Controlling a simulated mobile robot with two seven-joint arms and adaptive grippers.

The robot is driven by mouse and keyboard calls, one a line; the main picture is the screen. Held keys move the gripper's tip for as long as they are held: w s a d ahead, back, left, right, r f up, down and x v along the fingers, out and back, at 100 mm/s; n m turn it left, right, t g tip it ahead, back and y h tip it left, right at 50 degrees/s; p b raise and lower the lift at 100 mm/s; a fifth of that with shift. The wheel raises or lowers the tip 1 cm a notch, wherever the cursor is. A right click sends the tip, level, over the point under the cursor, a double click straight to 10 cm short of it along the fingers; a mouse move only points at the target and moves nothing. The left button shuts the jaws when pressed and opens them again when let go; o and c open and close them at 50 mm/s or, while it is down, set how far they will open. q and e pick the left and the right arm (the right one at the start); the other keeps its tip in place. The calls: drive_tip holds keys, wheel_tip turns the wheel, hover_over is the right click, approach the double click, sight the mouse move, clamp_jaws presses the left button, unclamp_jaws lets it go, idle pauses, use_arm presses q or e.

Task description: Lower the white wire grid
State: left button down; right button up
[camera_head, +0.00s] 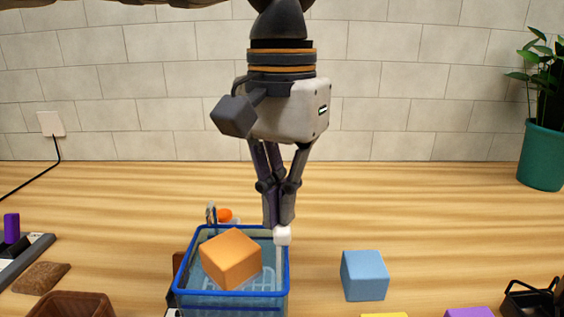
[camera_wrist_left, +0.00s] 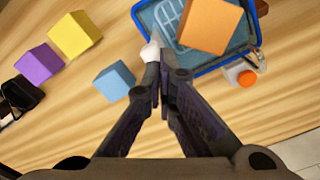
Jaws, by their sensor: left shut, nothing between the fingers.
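A pale wire-like grid (camera_head: 254,281) shows inside the blue basket (camera_head: 288,270), partly hidden by an orange block (camera_head: 231,258). The grid also shows in the left wrist view (camera_wrist_left: 168,14). My left gripper (camera_head: 279,226) points down at the basket's back right corner, its fingers shut with nothing between them. A small white piece (camera_head: 282,236) is right at the fingertips, by the basket rim; I cannot tell whether they touch it. It also shows in the left wrist view (camera_wrist_left: 150,52). My right gripper is not in view.
A blue cube (camera_head: 365,275) stands right of the basket, with yellow (camera_head: 385,315) and purple (camera_head: 469,312) blocks nearer the front. A bottle with an orange cap (camera_head: 225,215) is behind the basket. A potted plant (camera_head: 543,155) stands far right. The back of the table is mostly clear.

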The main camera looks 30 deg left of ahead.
use_arm(q)
drive_tip(key=shift+f, duration=0.25)
drive_tip(key=shift+r, duration=2.55)
